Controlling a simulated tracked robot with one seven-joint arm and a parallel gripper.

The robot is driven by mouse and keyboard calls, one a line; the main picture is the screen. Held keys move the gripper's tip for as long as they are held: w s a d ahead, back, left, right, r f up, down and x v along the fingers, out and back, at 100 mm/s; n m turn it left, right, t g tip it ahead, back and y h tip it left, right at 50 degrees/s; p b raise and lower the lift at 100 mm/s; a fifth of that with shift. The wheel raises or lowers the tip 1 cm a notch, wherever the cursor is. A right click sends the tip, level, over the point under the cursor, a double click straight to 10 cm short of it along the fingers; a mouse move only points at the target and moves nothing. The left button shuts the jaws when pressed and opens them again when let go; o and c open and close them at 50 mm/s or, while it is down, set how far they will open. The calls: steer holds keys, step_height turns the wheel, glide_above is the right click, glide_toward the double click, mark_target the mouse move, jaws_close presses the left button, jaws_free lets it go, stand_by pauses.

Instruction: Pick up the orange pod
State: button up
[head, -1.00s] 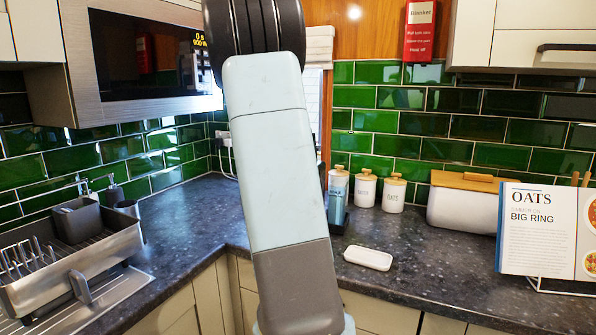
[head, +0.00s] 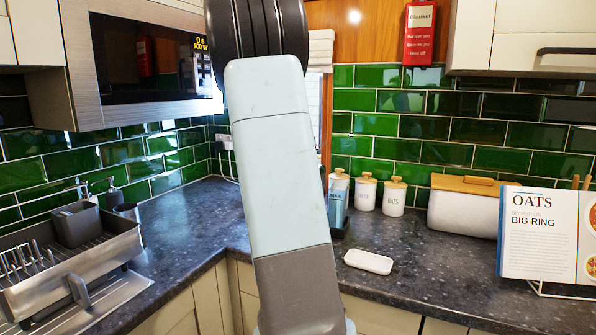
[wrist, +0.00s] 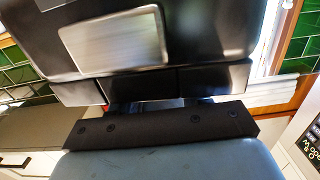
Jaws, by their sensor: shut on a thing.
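I cannot make out the orange pod in either view. In the wrist view, my gripper (wrist: 155,127) shows as a dark bar with bolts above a blue-grey link of mine. A large black body with a silver plate fills the upper part of that view, just beyond the bar. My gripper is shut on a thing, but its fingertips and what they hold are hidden. In the head view my pale blue and grey arm crosses the middle, and the gripper does not show.
A dark speckled counter (head: 450,275) runs along both walls. On it stand a dish rack (head: 110,258), a blue-white carton (head: 338,203), white canisters (head: 394,200), a small white dish (head: 368,262), a bread bin (head: 460,215) and a cookbook (head: 540,235). A microwave (head: 150,60) hangs upper left.

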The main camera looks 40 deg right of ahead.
step_height(320, 180, up, 3)
steer(key=shift+s+a+r, duration=0.1)
steer(key=shift+a, duration=0.05)
steer(key=s+a+r, duration=0.7)
steer(key=s+r, duration=0.2)
steer(key=s, duration=0.2)
steer(key=shift+s+a+r, duration=0.2)
steer(key=shift+a+r, duration=0.05)
steer(key=shift+a, duration=0.05)
